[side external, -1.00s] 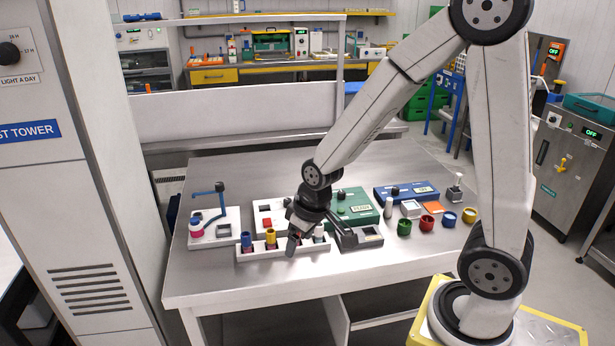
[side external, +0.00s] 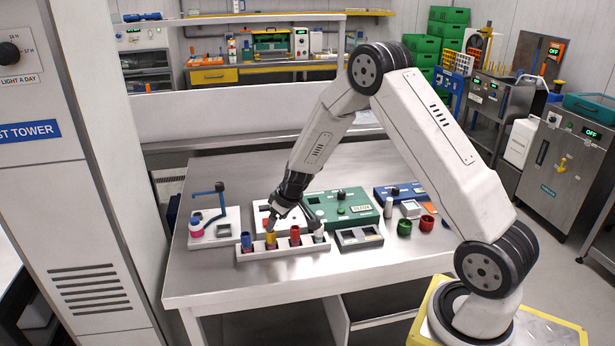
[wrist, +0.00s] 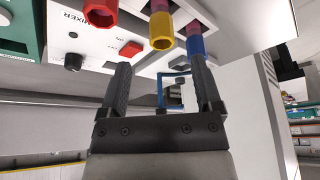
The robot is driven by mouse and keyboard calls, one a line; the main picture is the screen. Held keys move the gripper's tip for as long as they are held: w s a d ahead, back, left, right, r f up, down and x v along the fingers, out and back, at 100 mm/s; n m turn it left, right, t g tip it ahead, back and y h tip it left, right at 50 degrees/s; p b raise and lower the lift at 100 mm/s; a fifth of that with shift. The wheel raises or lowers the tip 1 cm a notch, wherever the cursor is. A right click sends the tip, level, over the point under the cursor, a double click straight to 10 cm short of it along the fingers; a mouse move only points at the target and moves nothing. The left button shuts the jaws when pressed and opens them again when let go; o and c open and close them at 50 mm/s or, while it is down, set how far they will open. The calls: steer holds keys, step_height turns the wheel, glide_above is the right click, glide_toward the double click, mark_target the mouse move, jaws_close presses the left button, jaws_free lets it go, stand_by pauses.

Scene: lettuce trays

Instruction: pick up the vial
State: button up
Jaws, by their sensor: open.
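Several capped vials stand in a white rack (side external: 254,256) on the bench. They are a blue-capped vial (side external: 246,242), a yellow-capped vial (side external: 271,241), a red-capped vial (side external: 295,236) and a pale-capped vial (side external: 318,234). My gripper (side external: 293,220) is open and empty, tilted over the middle of the rack. In the wrist view, the yellow-capped vial (wrist: 162,40) lies past my open fingertips, between their lines. The blue-capped vial (wrist: 197,46) is near the right finger and the red-capped vial (wrist: 101,14) is upper left. I cannot tell the exact gap.
A green box (side external: 345,207) and a white mixer (wrist: 88,40) stand behind the rack. A white stand with a blue arm (side external: 214,228) is left. The front bench is clear.

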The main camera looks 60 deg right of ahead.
mark_target(271, 236)
steer(key=shift+x, duration=1.3)
steer(key=shift+x, duration=2.6)
steer(key=shift+a, duration=0.1)
jaws_close()
